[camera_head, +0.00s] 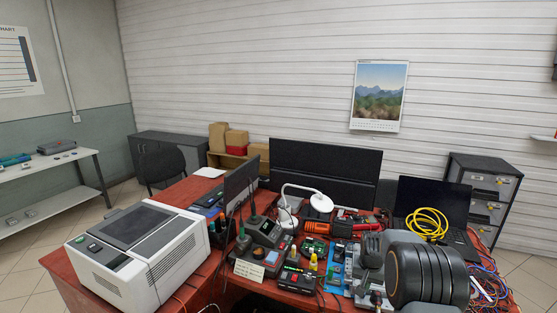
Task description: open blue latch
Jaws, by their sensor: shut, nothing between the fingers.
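My gripper (372,243), dark grey, is at the right part of the red desk, its fingers pointing away from the camera. It is shut and empty. A narrow blue-and-white item (336,268) lies on the desk just left of my gripper. Small fittings show on it, but I cannot tell whether one of them is the blue latch. No hose connection with a blue latch can be clearly made out; my gripper and arm hide part of the desk there.
My dark arm link covers the front right. A large white machine (140,258) stands at left. Monitors (325,168), a white lamp (308,198), a soldering station (264,240), an open laptop (432,203) with a yellow coil (427,223) and tangled cables (490,270) crowd the desk.

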